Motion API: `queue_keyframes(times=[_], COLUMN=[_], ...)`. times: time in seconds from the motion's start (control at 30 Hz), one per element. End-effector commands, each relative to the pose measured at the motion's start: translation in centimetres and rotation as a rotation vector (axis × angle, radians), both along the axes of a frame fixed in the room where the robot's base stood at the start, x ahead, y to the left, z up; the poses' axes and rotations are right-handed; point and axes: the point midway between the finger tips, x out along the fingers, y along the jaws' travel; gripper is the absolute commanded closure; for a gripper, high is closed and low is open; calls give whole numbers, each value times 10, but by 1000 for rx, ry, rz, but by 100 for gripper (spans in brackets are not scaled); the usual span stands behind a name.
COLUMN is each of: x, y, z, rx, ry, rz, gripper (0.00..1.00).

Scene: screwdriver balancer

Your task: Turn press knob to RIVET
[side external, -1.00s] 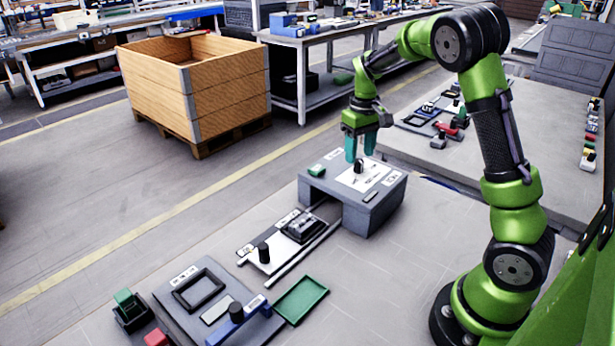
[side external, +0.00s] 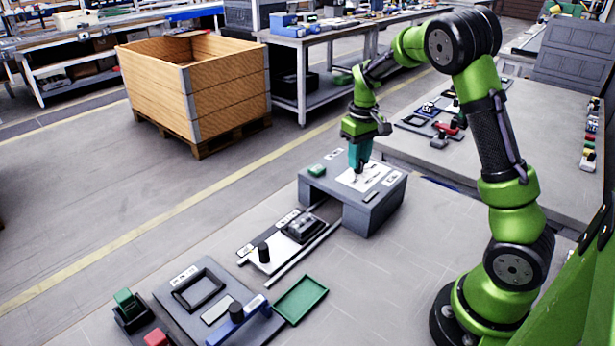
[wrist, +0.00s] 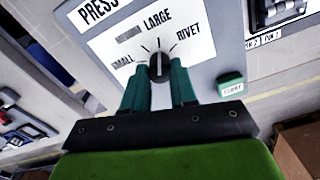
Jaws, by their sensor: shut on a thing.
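The press knob (wrist: 159,68) is black and sits on the white dial plate of the grey press box (side external: 372,213). In the wrist view its pointer seems to stand roughly upright, toward the LARGE mark (wrist: 158,22). SMALL (wrist: 122,64) is at its left and RIVET (wrist: 188,32) at its upper right. My gripper (wrist: 160,72) has its teal fingers on both sides of the knob, shut on it. In the side view, my gripper (side external: 357,170) is down at the top of the box and its fingers hide the knob.
A green START button (wrist: 230,84) is on the box right of the dial in the wrist view. In the side view, a sliding fixture (side external: 290,235), a green tray (side external: 301,300) and a grey station (side external: 205,290) lie left and in front of the box.

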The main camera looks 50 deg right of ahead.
Motion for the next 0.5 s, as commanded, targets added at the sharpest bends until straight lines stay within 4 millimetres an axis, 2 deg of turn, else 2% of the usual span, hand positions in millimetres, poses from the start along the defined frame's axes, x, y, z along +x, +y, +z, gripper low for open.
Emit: queue_keyframes(times=[0.27,0.5], x=[0,0], y=[0,-1], z=[1,1], rx=[-1,-2], ry=[-1,-2], rz=[-79,-255], gripper=[100,100])
